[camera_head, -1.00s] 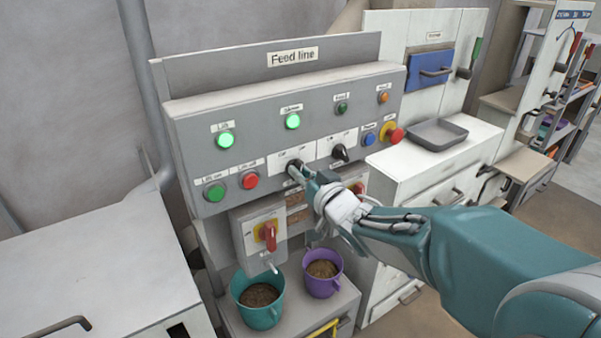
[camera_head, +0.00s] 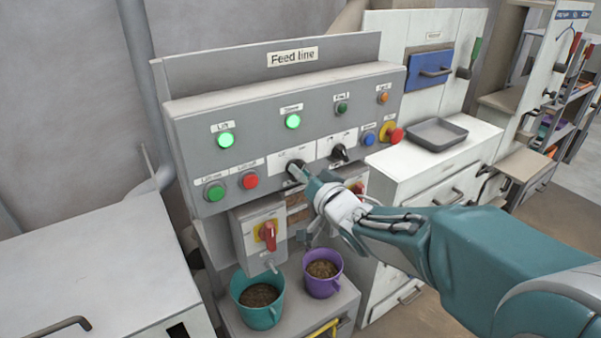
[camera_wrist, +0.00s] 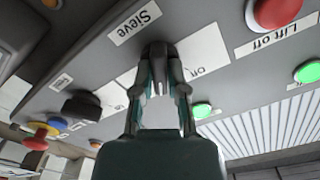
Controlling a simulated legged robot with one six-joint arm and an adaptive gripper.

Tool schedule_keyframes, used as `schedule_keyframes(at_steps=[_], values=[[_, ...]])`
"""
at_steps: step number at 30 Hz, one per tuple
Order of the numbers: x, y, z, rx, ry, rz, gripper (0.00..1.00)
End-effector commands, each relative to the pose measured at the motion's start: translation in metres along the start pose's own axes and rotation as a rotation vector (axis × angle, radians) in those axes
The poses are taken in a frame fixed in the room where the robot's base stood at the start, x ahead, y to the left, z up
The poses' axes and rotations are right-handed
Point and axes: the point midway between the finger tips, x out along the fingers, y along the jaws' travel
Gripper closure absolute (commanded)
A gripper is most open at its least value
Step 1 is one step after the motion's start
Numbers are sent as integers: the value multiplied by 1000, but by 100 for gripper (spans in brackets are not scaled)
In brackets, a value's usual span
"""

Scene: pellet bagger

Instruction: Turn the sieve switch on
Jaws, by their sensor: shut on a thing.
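The sieve switch (camera_head: 295,165) is a black rotary knob on a white plate in the middle of the grey Feed line panel (camera_head: 240,110). My gripper (camera_head: 301,172) is at the knob, shut on it. In the wrist view my gripper (camera_wrist: 160,62) has both fingertips on the black sieve switch (camera_wrist: 157,50), below the "Sieve" label (camera_wrist: 134,23). The fingers hide much of the knob, so its exact angle is hard to read. The sieve lamp (camera_head: 292,121) above it glows green.
A second black rotary knob (camera_head: 339,152) sits close to the right. Green (camera_head: 215,193) and red (camera_head: 250,181) buttons are at left, and a red mushroom button (camera_head: 396,135) at right. A red-handled switch box (camera_head: 258,232) and teal (camera_head: 259,300) and purple (camera_head: 322,273) buckets are below.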

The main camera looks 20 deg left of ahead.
Motion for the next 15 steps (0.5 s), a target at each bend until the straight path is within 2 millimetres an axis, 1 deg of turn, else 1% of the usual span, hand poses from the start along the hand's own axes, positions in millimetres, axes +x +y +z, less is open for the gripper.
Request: schedule_keyframes(at_steps=[2,3,4,5,15], values=[[0,1,0,2,1,3,100],[0,1,0,2,1,3,64],[0,1,0,2,1,2,50],[0,1,0,2,1,2,47],[-1,0,-1,0,1,1,47]])
